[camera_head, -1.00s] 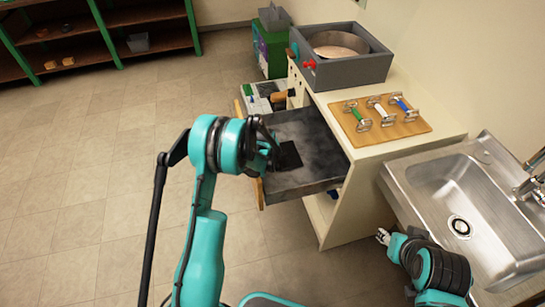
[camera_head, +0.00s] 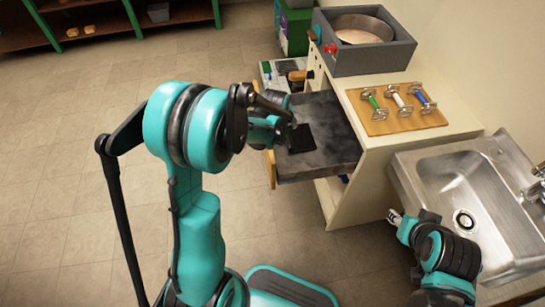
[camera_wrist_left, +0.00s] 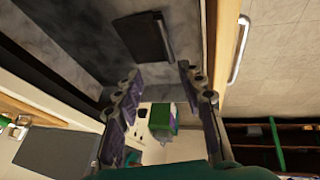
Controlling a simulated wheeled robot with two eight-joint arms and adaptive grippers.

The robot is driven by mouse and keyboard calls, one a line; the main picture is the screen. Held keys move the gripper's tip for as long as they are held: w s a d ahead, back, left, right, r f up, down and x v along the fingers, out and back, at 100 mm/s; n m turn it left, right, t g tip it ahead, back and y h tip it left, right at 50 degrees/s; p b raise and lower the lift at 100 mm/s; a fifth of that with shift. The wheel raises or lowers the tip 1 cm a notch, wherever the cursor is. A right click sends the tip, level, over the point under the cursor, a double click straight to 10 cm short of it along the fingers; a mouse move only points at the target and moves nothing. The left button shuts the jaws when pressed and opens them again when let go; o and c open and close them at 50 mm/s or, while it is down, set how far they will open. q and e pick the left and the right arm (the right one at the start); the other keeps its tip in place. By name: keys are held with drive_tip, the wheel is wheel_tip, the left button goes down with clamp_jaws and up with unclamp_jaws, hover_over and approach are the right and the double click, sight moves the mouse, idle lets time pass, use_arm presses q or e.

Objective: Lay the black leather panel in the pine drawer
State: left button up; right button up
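The black leather panel (camera_head: 300,138) lies in the open pine drawer (camera_head: 318,170), on its grey floor near the wooden front. In the left wrist view the panel (camera_wrist_left: 143,38) shows as a dark rectangle, with the drawer's front (camera_wrist_left: 227,45) to its right. My left gripper (camera_head: 284,124) is over the drawer beside the panel. In the left wrist view its fingers (camera_wrist_left: 160,96) are spread with nothing between them, and the panel is apart from them. My right gripper (camera_head: 394,216) is low beside the sink; its fingers are too small to judge.
The cabinet top carries a grey box with a round pan (camera_head: 363,40) and a wooden board (camera_head: 396,108) with several coloured-handled tools. A steel sink (camera_head: 462,185) stands at the right. A green cabinet (camera_head: 293,28) and shelves (camera_head: 110,18) stand behind. The floor at left is clear.

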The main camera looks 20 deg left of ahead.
use_arm(q)
drive_tip(key=s+d+r+m, duration=0.1)
drive_tip(key=s+r, duration=0.3)
drive_tip(key=s, duration=0.4)
drive_tip(key=s+d+r+m+t, duration=0.1)
drive_tip(key=s+d+r+m, duration=0.1)
drive_tip(key=s, duration=0.7)
drive_tip(key=s+d+r+m, duration=0.2)
drive_tip(key=s+r, duration=0.4)
drive_tip(key=s, duration=0.3)
drive_tip(key=shift+r+m+t, duration=0.3)
drive_tip(key=shift+r+m, duration=0.05)
drive_tip(key=shift+m, duration=0.35)
use_arm(e)
drive_tip(key=shift+s, duration=0.1)
use_arm(q)
drive_tip(key=shift+s, duration=0.1)
